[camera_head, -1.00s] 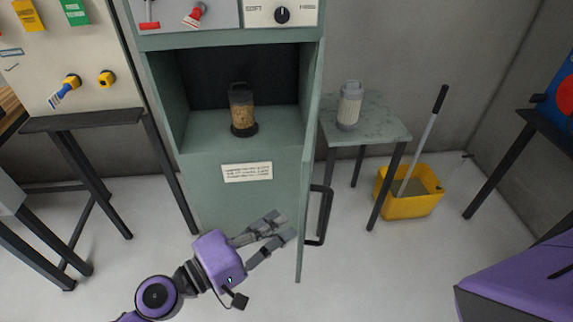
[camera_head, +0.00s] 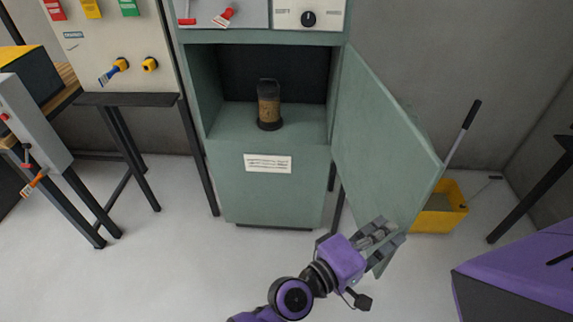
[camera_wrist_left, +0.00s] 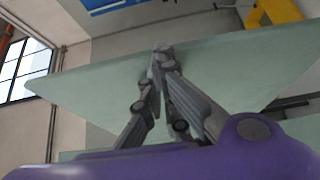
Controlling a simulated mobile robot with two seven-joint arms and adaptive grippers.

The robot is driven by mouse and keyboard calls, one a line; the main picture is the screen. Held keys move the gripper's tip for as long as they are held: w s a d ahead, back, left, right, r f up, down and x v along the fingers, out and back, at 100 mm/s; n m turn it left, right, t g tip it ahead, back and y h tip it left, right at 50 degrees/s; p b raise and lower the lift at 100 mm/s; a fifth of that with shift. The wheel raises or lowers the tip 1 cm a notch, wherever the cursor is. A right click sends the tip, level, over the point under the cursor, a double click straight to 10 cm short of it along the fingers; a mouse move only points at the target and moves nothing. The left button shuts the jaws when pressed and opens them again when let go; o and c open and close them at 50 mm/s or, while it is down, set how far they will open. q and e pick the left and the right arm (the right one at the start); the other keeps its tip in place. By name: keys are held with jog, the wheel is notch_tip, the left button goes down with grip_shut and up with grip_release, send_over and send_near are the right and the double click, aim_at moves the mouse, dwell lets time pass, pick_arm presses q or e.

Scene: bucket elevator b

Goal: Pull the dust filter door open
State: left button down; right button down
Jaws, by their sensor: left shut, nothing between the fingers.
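The dust filter door (camera_head: 385,140) is a pale green panel hinged on the right side of the green cabinet (camera_head: 268,195). It stands swung out to the right, with its inner face in view. My left gripper (camera_head: 388,238) is at the door's lower part, fingers shut and empty, against or very near the inner face. In the left wrist view, the closed fingertips (camera_wrist_left: 162,50) lie against or close to the door panel (camera_wrist_left: 95,88). The door's handle is hidden. A brown dust filter (camera_head: 269,105) stands upright inside the open compartment. My right gripper is out of view.
A yellow bucket (camera_head: 440,208) with a mop handle stands on the floor right of the door. The side table and pale filter are hidden behind the door. A workbench and tool board (camera_head: 115,45) stand left. The floor before the cabinet is clear.

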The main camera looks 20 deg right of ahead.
aim_at(407, 233)
pick_arm(q)
jog(key=d, duration=0.2)
jog(key=s+d, duration=0.1)
jog(key=d, duration=0.3)
jog(key=shift+s, duration=0.4)
jog(key=shift+s+d, duration=0.1)
jog(key=shift+d, duration=0.55)
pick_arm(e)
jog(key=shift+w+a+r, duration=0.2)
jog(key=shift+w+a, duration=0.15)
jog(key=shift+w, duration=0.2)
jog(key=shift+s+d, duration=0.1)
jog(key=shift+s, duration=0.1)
